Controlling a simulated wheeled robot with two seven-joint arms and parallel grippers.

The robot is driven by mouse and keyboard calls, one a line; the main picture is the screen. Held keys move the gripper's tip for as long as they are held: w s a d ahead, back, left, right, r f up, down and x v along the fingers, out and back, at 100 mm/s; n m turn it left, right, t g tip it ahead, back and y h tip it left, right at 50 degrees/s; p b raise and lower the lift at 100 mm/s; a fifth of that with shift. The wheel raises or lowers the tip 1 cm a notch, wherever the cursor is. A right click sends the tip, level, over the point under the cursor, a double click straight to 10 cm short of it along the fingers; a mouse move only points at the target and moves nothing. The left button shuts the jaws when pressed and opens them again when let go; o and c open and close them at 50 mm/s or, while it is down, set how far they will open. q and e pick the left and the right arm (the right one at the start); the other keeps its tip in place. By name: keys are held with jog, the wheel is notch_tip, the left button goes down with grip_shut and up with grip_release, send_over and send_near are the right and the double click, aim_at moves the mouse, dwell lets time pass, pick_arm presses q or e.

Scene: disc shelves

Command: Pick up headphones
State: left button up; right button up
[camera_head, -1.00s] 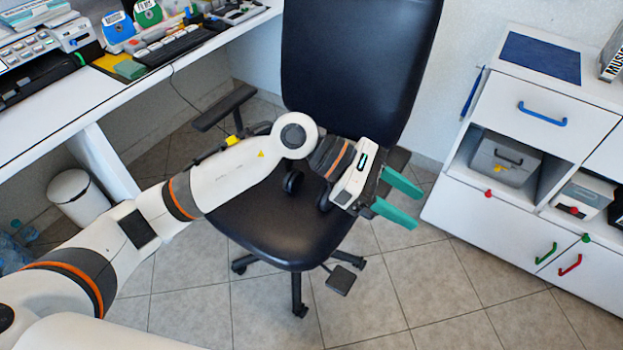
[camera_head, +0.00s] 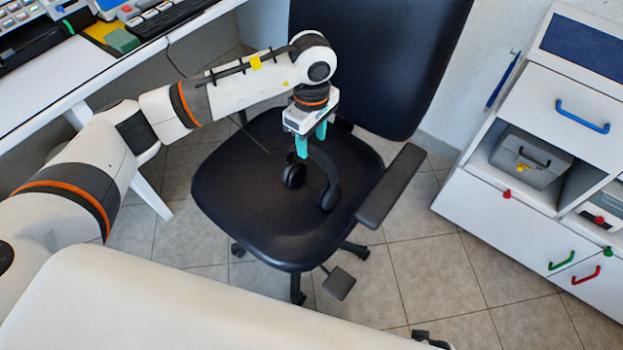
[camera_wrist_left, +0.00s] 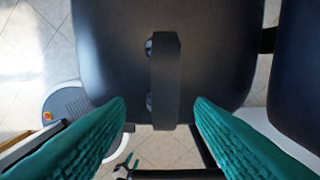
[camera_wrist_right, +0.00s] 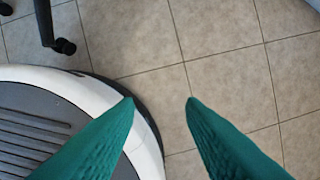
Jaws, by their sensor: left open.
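The black headphones (camera_head: 328,178) stand on the seat of the black office chair (camera_head: 235,185), band upward. My left gripper (camera_head: 311,142) is open and points down just above the headband. In the left wrist view the headband (camera_wrist_left: 165,80) runs between the two green fingers of the left gripper (camera_wrist_left: 160,112), with the ear cups partly hidden under it. The fingers do not touch the band there. My right gripper (camera_wrist_right: 160,102) is open and empty above the tiled floor in the right wrist view; it is not in the head view.
The chair's armrest (camera_head: 391,186) rises right of the headphones, and its backrest (camera_head: 375,60) stands behind. A white desk (camera_head: 60,85) is at the left. A white cabinet (camera_head: 500,215) with a grey box (camera_head: 530,157) is at the right.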

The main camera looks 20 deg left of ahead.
aim_at(311, 150)
pick_arm(q)
jog(key=shift+w+a+f, duration=0.1)
jog(key=shift+w+f, duration=0.1)
jog(key=shift+f, duration=1.15)
jog(key=shift+w+a+f, duration=0.1)
jog(key=shift+w+f, duration=0.05)
jog(key=shift+f, duration=1.2)
grip_shut()
